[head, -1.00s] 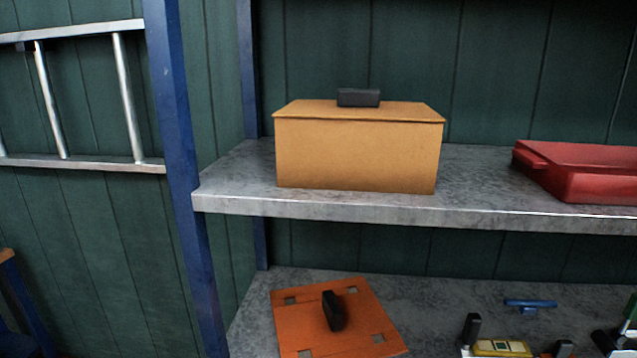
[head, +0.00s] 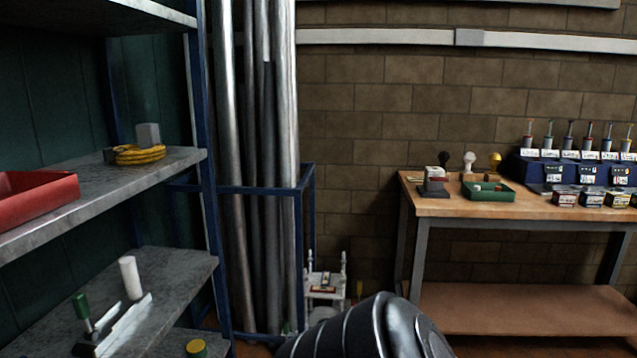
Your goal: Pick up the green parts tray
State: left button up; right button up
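A green parts tray (head: 487,192) sits on the wooden top of the workbench (head: 450,208) at the right, near its front left part. Small light and dark parts lie in it. A dark ribbed rounded shape at the bottom middle looks like part of my own arm. Neither gripper shows in the head view.
A metal shelf rack (head: 105,192) at the left holds a red tray (head: 35,198) and a yellow coil (head: 138,154). Tall pipes (head: 284,120) stand in a blue frame beside it. A dark block device (head: 434,184) and a blue multi-slot unit (head: 575,170) flank the green tray.

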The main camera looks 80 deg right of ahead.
aim_at(487, 193)
jog(key=z, duration=4.05)
jog(key=k, duration=0.55)
jog(key=z, duration=0.6)
jog(key=i, duration=2.3)
jog(key=u, duration=1.3)
jog(key=i, duration=1.35)
jog(key=u, duration=1.4)
jog(key=i, duration=0.2)
jog(key=u, duration=0.1)
